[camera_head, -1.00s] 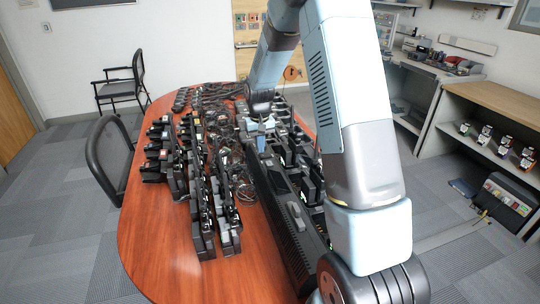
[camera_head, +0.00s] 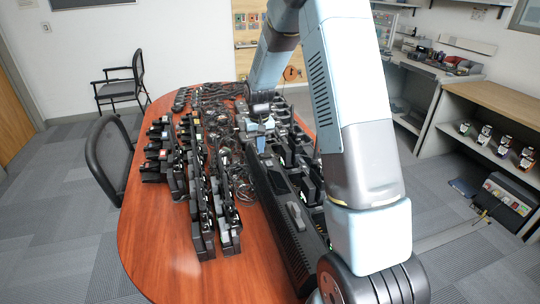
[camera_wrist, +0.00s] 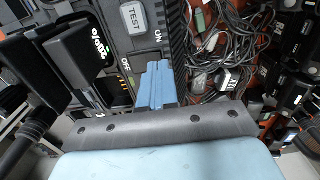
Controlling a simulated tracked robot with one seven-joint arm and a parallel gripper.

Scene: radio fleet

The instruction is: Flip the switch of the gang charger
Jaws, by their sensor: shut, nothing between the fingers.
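The gang charger (camera_head: 270,203) is a long black unit on the wooden table in the head view, with radios standing in its slots. In the wrist view its dark panel (camera_wrist: 119,47) shows a grey TEST button (camera_wrist: 132,17) and the printed words ON and OFF. My gripper (camera_head: 261,124) is at the far end of the charger in the head view. In the wrist view its blue fingers (camera_wrist: 157,68) are together and empty, right over the panel between ON and OFF.
Rows of black radios and chargers (camera_head: 200,205) stand left of the gang charger. Tangled cables (camera_wrist: 228,48) lie close beside it. The table's front left (camera_head: 165,250) is bare. A chair (camera_head: 108,160) stands at the left edge, and shelves (camera_head: 490,110) are at the right.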

